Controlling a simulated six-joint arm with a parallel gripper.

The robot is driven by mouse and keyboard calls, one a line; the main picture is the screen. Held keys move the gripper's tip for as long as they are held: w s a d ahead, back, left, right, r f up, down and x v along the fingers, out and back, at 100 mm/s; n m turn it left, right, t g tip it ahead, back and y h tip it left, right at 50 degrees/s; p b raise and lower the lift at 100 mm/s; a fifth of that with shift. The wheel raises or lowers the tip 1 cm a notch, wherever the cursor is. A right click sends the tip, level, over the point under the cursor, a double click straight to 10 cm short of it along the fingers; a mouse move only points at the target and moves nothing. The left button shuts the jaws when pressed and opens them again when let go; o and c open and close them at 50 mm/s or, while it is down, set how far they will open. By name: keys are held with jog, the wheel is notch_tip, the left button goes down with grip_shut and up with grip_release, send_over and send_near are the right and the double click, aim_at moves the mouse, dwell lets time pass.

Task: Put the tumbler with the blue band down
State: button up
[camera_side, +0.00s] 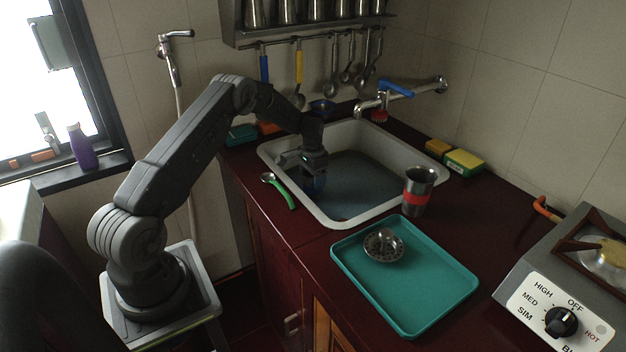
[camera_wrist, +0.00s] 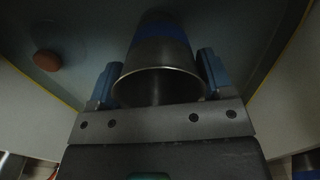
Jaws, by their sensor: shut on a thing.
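The steel tumbler with the blue band (camera_side: 316,184) is down inside the sink (camera_side: 372,190), mostly hidden by my gripper and the sink wall in the side view. In the wrist view the tumbler (camera_wrist: 158,75) sits between the two fingers, its open rim facing the camera and its blue band farther down. My gripper (camera_side: 306,164) reaches over the sink's left rim and is shut on the tumbler; it also shows in the wrist view (camera_wrist: 160,84). I cannot tell whether the tumbler's base touches the sink floor.
A red-banded tumbler (camera_side: 418,192) stands on the counter by the sink's right rim. A teal tray (camera_side: 430,290) holds a metal strainer (camera_side: 384,246). A green-handled utensil (camera_side: 281,190) lies left of the sink. A tap (camera_side: 385,98) overhangs the back. A brown round thing (camera_wrist: 47,60) shows in the sink.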

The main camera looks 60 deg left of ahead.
jog(key=shift+f, duration=0.45)
jog(key=shift+f, duration=0.15)
jog(key=o, duration=0.9)
jog(key=shift+o, duration=0.2)
